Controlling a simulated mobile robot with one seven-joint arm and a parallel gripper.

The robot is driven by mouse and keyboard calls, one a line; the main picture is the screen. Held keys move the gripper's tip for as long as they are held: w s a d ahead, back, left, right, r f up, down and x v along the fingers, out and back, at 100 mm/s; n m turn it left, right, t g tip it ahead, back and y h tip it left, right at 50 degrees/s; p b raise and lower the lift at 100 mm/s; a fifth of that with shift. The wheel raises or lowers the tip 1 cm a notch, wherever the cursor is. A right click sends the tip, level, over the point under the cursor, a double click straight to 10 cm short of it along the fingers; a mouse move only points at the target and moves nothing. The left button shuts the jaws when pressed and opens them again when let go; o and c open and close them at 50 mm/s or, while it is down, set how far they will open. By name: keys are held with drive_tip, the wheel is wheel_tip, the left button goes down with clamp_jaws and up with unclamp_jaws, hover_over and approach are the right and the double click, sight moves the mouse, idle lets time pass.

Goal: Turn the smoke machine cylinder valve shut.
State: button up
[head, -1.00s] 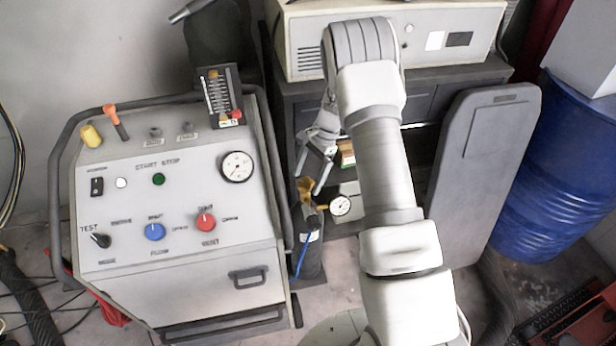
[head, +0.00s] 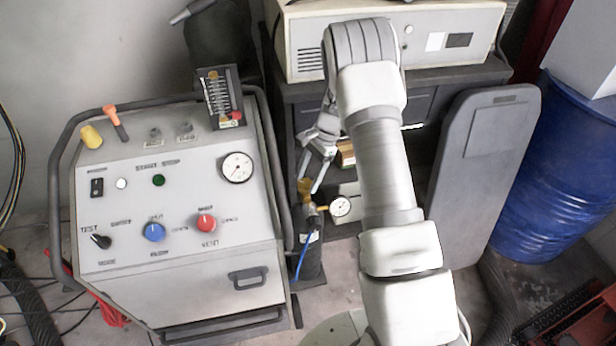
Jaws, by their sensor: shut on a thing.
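The smoke machine cylinder (head: 309,262) is a dark upright bottle beside the right side of the grey machine, with a blue hose at its left. Its brass valve (head: 307,198) is at the top, with a small round gauge (head: 340,207) on its right. My gripper (head: 307,184) reaches down from above, its two thin pale fingers at the top of the valve. It is shut on the valve, whose knob is largely hidden between the fingers. The handle's exact turn angle cannot be told.
The grey control console (head: 180,215) with knobs, buttons and a dial stands close on the left, its black tube rail near the cylinder. A dark cabinet (head: 300,110) stands behind. A grey panel (head: 485,180) and a blue drum (head: 560,165) are at the right.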

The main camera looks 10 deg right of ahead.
drive_tip(key=shift+r, duration=0.1)
drive_tip(key=m+t, duration=0.1)
drive_tip(key=m, duration=0.3)
drive_tip(key=shift+s+m+t+y+p, duration=0.2)
drive_tip(key=shift+m+t+y+p, duration=0.1)
drive_tip(key=shift+m+t, duration=0.1)
drive_tip(key=shift+s+m+t, duration=0.1)
drive_tip(key=shift+m+t, duration=0.7)
drive_tip(key=shift+m, duration=1.4)
drive_tip(key=o, duration=1.4)
drive_tip(key=shift+c, duration=0.2)
drive_tip(key=p+v, duration=0.3)
drive_tip(key=v, duration=1.4)
drive_tip(key=shift+a+r, duration=0.25)
